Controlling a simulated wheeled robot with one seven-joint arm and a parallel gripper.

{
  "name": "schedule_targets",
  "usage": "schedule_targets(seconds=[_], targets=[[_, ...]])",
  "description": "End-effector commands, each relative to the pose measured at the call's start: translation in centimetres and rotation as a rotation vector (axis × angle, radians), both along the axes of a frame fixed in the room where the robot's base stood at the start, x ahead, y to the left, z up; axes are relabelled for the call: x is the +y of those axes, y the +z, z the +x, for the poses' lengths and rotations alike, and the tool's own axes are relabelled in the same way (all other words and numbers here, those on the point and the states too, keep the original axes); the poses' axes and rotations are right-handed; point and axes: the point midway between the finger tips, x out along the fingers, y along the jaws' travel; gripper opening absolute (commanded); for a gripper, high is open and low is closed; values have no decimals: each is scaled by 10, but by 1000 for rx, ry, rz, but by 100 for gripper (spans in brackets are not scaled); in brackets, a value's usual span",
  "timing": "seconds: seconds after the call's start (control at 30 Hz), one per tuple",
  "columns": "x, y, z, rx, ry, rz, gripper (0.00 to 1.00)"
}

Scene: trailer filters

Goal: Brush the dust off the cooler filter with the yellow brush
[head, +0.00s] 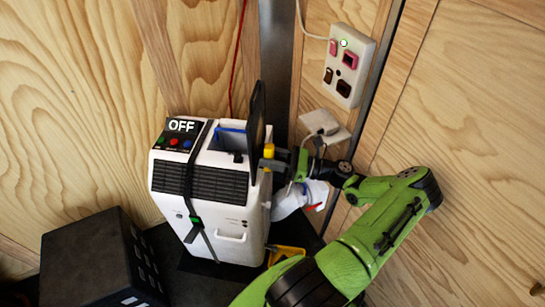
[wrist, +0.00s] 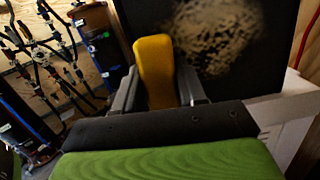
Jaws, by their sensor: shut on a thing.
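The white cooler (head: 230,215) stands in the corner with "OFF" on its top panel. A thin dark filter panel (head: 257,105) stands upright at its right side, seen nearly edge-on. In the wrist view, the dark filter panel (wrist: 275,60) bears a tan patch of dust (wrist: 218,35). My gripper (head: 278,160) is at the right of the panel. It is shut on the yellow brush (wrist: 154,70), whose top also shows in the head view (head: 268,151). The brush is beside the dust patch in the picture; I cannot tell whether it touches the panel. Its bristles are not visible.
A socket plate (head: 349,65) and a white plug (head: 320,122) are on the wooden wall behind my arm. A black box (head: 95,262) stands at the lower left. A yellow item (head: 287,254) lies near the cooler's foot. Cables (wrist: 50,55) hang at the wrist view's left.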

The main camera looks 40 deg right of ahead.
Motion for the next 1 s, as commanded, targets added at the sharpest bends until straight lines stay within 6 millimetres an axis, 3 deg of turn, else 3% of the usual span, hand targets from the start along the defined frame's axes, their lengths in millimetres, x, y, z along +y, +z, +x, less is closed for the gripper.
schedule_targets(seconds=[0.7, 1.0], targets=[[8, 0, 11, -1, 0, -1, 16], [-16, -2, 26, -2, -1, -2, 16]])
